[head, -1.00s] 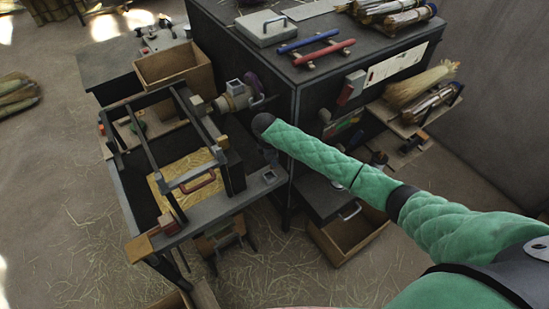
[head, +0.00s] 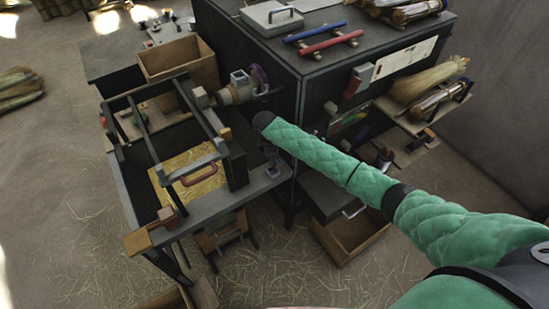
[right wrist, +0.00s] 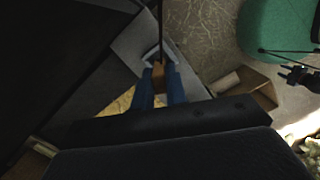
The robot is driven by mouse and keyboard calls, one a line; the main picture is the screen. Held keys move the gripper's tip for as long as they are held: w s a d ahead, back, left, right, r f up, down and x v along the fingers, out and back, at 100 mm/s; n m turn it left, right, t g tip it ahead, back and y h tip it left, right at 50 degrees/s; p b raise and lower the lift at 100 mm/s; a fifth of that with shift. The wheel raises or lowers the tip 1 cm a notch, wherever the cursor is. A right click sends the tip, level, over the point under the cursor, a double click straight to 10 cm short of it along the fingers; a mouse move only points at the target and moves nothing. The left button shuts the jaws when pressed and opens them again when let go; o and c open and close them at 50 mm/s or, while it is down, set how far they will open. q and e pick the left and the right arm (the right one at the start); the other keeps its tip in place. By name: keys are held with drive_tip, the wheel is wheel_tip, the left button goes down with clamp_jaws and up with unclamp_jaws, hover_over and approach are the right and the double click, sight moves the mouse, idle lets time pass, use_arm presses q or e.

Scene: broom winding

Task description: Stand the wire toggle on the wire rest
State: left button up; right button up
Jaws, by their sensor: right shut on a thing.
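My right gripper (head: 270,156) hangs below the dark wrist end of the green arm, over the right corner of the bench. In the right wrist view its two blue fingers (right wrist: 159,74) are shut on a small brown piece (right wrist: 158,76), which I take for the wire toggle. A thin dark line runs from it to the top of that view. A pale curved part (right wrist: 151,51) shows just beyond the fingertips; it may be the wire rest. I cannot tell whether the toggle touches it. In the head view the toggle is too small to make out. My left gripper is not in view.
The bench (head: 222,200) carries a dark frame with a red handle (head: 199,177) over a straw-coloured bed. A motor-like unit (head: 238,88) sits behind. The black cabinet (head: 300,90) stands close to the right of the gripper. An open wooden drawer (head: 350,240) is below.

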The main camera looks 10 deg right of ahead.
drive_tip(key=shift+w+f+b, duration=0.2)
drive_tip(key=shift+f+b, duration=0.3)
drive_tip(key=shift+f, duration=0.85)
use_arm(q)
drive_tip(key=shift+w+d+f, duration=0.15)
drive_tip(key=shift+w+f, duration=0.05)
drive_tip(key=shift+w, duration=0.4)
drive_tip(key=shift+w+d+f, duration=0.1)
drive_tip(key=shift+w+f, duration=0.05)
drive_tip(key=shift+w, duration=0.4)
use_arm(e)
drive_tip(key=shift+a+f, duration=0.1)
drive_tip(key=shift+f, duration=0.05)
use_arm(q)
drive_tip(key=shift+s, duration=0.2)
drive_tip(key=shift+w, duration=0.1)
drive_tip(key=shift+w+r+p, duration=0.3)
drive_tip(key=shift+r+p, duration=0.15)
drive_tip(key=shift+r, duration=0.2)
